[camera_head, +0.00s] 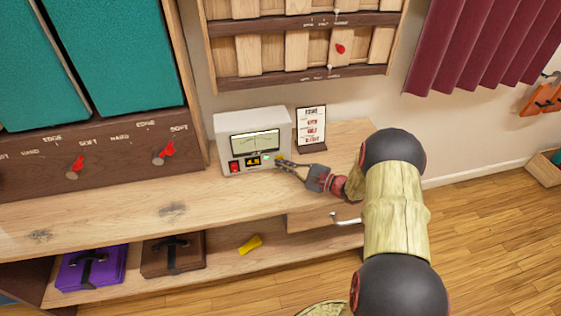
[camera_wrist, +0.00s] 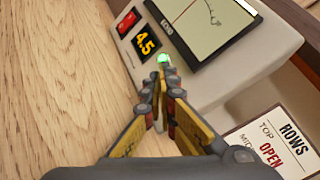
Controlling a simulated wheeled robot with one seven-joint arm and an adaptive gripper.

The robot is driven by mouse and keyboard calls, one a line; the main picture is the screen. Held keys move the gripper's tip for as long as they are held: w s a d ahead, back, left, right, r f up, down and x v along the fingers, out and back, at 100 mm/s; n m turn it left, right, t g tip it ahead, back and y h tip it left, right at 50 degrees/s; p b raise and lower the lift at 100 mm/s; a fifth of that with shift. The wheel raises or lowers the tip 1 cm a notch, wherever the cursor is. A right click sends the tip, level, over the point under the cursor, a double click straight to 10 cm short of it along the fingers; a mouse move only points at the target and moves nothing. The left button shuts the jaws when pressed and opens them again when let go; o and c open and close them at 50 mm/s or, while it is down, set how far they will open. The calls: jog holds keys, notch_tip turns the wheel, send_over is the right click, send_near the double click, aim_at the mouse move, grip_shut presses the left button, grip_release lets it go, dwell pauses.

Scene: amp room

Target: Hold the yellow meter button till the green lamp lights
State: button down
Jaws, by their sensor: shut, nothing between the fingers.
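The white meter (camera_head: 224,126) stands on the wooden bench against the wall; its front also fills the upper part of the wrist view (camera_wrist: 235,60). It has a dial screen, a red switch (camera_wrist: 127,21) and a display (camera_wrist: 147,43) reading 4.5. The green lamp (camera_wrist: 163,59) glows bright green, just beyond my fingertips; it also shows in the head view (camera_head: 267,157). My gripper (camera_head: 281,164) is shut and empty, its tips at the meter's lower right front. A bit of yellow (camera_head: 280,157) shows there; the button is mostly hidden, so contact cannot be confirmed.
A small sign (camera_head: 312,128) stands close right of the meter, near my gripper. The bench top (camera_head: 120,212) left of the meter is clear. A drawer handle (camera_head: 346,219) sticks out below. Cases (camera_head: 172,256) and a yellow item (camera_head: 250,244) lie on the lower shelf.

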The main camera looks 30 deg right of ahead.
jog(key=shift+s, duration=0.15)
dwell(0.3)
jog(key=shift+s+a, duration=0.25)
jog(key=shift+s, duration=0.5)
jog(key=shift+s+p, duration=0.15)
jog(key=shift+p, duration=0.15)
jog(key=shift+s+a+p, duration=0.2)
jog(key=shift+s+a, duration=0.05)
jog(key=shift+s, duration=0.5)
jog(key=shift+s+a+p, duration=0.2)
jog(key=shift+s, duration=0.55)
jog(key=shift+s+a+p, duration=0.2)
jog(key=shift+s+a, duration=0.05)
jog(key=shift+s, duration=0.5)
